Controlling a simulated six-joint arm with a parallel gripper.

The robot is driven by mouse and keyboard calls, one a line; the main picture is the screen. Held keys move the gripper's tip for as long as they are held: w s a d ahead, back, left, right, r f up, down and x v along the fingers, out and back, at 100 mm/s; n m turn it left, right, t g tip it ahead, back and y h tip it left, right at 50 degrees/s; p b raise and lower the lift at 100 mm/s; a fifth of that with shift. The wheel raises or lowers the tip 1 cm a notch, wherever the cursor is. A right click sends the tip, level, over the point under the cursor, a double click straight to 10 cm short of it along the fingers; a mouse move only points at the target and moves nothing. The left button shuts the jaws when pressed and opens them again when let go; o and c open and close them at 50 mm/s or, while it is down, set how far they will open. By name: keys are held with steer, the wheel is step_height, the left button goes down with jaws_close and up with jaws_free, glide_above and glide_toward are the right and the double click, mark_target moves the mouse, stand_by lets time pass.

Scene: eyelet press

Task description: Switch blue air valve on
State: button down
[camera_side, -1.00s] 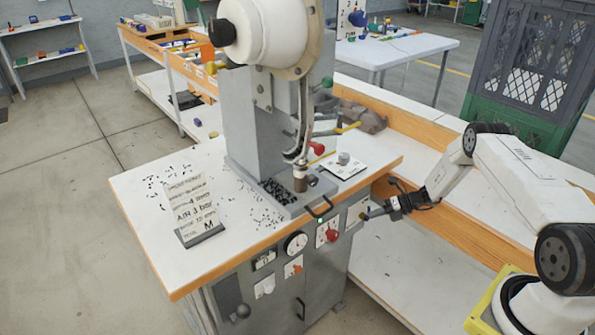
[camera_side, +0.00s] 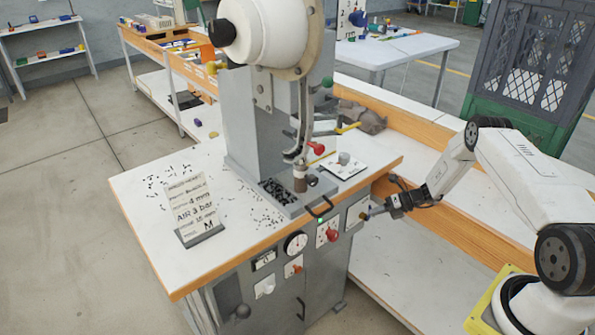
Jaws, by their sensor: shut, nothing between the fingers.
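My gripper (camera_side: 368,215) is shut with nothing in it. Its tip is right at the pale plate (camera_side: 354,214) at the right end of the press cabinet's front. A small knob or lever there, at the fingertips, is too small and too covered to make out, so I cannot tell how the blue air valve stands or whether I touch it. The eyelet press (camera_side: 262,120) stands on the white worktop above. A red knob (camera_side: 332,235) sits on the plate to the left.
A round gauge (camera_side: 295,243), an orange switch (camera_side: 293,267) and a small green light (camera_side: 320,220) are on the cabinet front. A black handle (camera_side: 319,209) juts out above the red knob.

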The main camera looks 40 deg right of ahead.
steer(key=s+d+r, duration=0.1)
steer(key=s+d, duration=0.4)
steer(key=s, duration=0.3)
stand_by(0.5)
